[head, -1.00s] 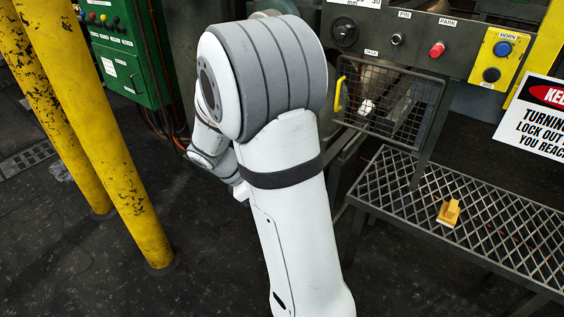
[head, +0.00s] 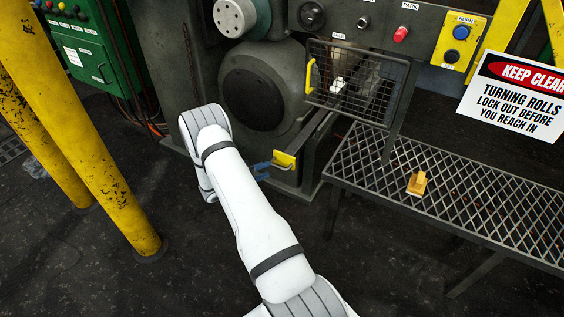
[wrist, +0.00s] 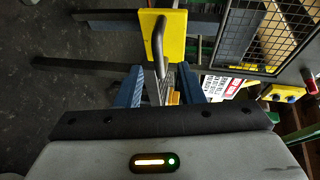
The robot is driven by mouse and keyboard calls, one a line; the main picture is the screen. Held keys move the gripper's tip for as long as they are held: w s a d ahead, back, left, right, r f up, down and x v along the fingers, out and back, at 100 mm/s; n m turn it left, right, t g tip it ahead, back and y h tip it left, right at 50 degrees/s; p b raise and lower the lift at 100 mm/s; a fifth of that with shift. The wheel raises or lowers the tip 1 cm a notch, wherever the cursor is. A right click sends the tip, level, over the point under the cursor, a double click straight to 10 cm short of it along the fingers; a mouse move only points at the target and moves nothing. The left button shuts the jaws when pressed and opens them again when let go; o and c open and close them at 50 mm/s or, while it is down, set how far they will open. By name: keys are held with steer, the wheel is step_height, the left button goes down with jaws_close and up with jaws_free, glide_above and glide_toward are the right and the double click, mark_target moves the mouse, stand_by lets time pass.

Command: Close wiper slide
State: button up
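The wiper slide shows as a yellow end plate (head: 287,158) with a dark handle, low on the front of the machine beneath the mesh guard. In the wrist view the plate (wrist: 177,45) is straight ahead, and its dark bar handle points toward me. My gripper (head: 262,171) is just left of the plate in the head view, with its blue fingers partly hidden by my arm. In the wrist view my gripper (wrist: 160,85) is open, with one blue finger on each side of the handle's line. I cannot tell whether either finger touches the handle.
A mesh guard (head: 357,82) with a yellow handle hangs above. A grated step (head: 465,205) with a small yellow block (head: 416,184) stands on the right. Yellow posts (head: 100,130) stand on the left. The floor before the machine is clear.

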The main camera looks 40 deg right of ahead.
steer(key=d+f, duration=0.1)
steer(key=d, duration=0.6)
steer(key=shift+d+f+b, duration=0.15)
steer(key=shift+f+b, duration=0.1)
steer(key=shift+b, duration=0.1)
steer(key=shift+s, duration=0.1)
jaws_close()
